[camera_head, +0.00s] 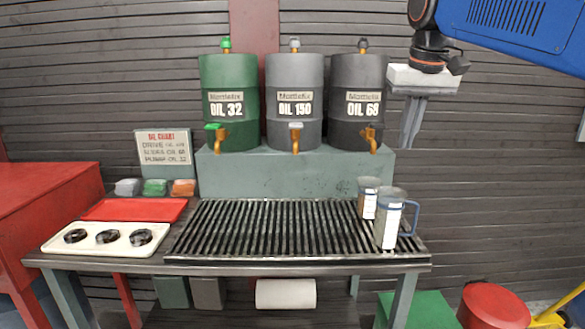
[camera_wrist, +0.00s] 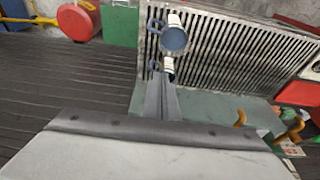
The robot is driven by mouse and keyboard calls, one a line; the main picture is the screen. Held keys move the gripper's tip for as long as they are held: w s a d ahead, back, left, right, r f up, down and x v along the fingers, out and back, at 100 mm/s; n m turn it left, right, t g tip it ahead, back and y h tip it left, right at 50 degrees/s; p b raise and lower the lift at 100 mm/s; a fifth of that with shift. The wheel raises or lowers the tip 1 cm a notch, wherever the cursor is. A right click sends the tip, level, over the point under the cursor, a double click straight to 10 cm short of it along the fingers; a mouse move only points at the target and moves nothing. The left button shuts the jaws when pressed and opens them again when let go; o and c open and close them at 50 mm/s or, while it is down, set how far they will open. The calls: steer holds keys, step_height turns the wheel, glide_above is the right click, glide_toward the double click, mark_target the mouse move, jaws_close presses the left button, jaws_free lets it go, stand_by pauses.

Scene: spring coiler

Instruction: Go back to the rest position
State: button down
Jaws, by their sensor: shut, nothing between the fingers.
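My gripper (camera_head: 408,146) hangs at the upper right of the head view, fingers pointing down, to the right of the dark OIL 68 drum (camera_head: 358,100). The fingers are together and empty. In the wrist view my gripper (camera_wrist: 160,80) shows from behind, with the grated bench top beyond it. Two metal jugs stand upright on the right end of the grate: a front jug (camera_head: 388,222) with a blue handle, and a rear jug (camera_head: 367,197) partly behind it. Both carry white labels. My gripper is above and apart from them.
Green OIL 32 (camera_head: 230,128) and grey OIL 150 (camera_head: 294,128) drums stand on a grey-green stand (camera_head: 290,175). An oil chart (camera_head: 164,150), a red tray (camera_head: 134,209) and a cream panel (camera_head: 80,246) with three dark rings are at left. A red drum (camera_head: 495,308) stands at lower right.

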steer(key=s+d+f, duration=0.1)
steer(key=s+f, duration=0.6)
steer(key=f, duration=0.4)
steer(key=s+d+f+t, duration=0.1)
steer(key=s+f, duration=0.7)
steer(key=f, duration=0.2)
steer(key=s+d+f, duration=0.1)
steer(key=s+f, duration=0.7)
steer(key=f, duration=0.3)
steer(key=shift+s+d+f+t, duration=0.2)
steer(key=shift+d+f+t, duration=0.1)
steer(key=shift+d, duration=0.05)
